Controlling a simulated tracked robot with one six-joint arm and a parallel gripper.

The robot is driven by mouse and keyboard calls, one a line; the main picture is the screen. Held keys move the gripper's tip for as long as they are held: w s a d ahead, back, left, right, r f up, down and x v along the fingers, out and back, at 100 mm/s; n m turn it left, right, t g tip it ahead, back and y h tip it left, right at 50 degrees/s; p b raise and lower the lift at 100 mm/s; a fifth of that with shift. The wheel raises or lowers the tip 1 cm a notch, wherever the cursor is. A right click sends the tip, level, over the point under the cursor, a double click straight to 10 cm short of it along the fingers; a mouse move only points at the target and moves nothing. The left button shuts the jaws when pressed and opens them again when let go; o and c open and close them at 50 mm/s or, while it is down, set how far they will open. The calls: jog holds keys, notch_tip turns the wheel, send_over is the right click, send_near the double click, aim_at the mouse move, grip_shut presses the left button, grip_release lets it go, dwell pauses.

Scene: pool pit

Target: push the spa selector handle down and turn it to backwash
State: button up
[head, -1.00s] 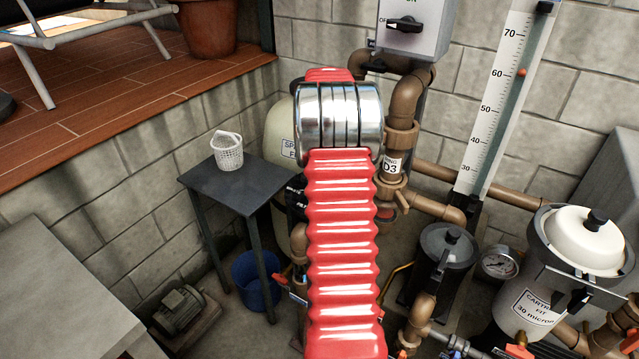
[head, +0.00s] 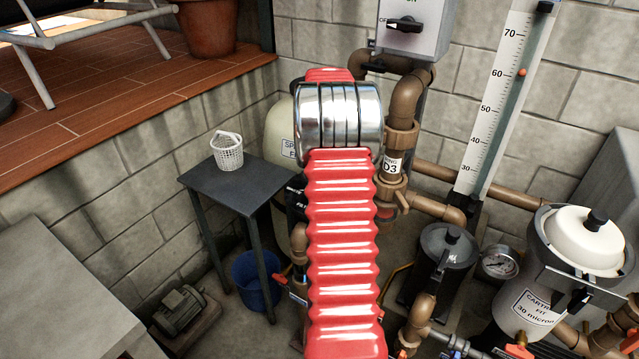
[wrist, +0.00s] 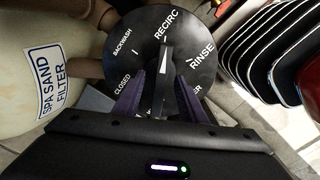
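The spa selector's round black dial (wrist: 205,42) fills the upper middle of the wrist view, with white words BACKWASH, RECIRC, RINSE and CLOSED; another word at lower right is partly covered. Its dark handle (wrist: 166,68) crosses the dial, its far end toward RECIRC. My gripper (wrist: 160,92) has its two purple fingers on either side of the handle, with gaps showing between; it looks open. Whether the handle is pressed down cannot be told. In the head view my red arm hides the gripper and most of the selector. The spa sand filter (wrist: 48,75) stands at left.
A dark side table (head: 245,183) with a white basket (head: 228,152) stands left of my arm, above a blue bucket (head: 258,280). Brown pipes (head: 402,140) rise close on the right. A dark pump strainer (head: 446,245) and cartridge filter (head: 530,300) stand further right.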

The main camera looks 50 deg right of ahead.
jog(key=shift+r, duration=0.15)
jog(key=shift+r, duration=3.4)
jog(key=shift+f, duration=0.15)
jog(key=shift+f+n, duration=0.15)
jog(key=shift+n, duration=0.35)
jog(key=n, duration=0.3)
jog(key=shift+f+n, duration=0.3)
jog(key=shift+n, duration=0.1)
jog(key=n, duration=0.4)
jog(key=shift+f, duration=0.15)
jog(key=n, duration=0.3)
